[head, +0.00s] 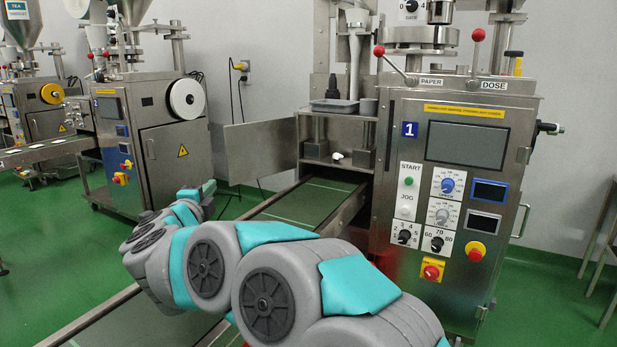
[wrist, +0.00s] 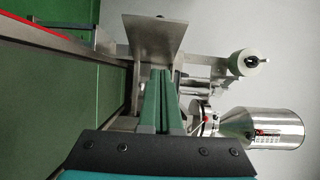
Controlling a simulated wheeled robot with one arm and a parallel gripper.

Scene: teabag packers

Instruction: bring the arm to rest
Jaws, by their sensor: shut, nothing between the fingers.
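My grey and teal arm reaches from the bottom of the head view up and left over the conveyor. My gripper (wrist: 162,73) shows in the wrist view as two long green fingers lying together, shut and empty. In the head view its teal end (head: 208,188) is small, left of the conveyor's far part, and the fingers are hard to make out there. No object is touching the fingertips in the wrist view.
Packing machine 1 (head: 445,200) stands at the right, its conveyor (head: 312,200) running under my arm. A metal door (head: 258,150) stands open beside it and also shows in the wrist view (wrist: 152,35). Another machine (head: 165,150) stands at the left. Green floor (head: 50,240) lies free at left.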

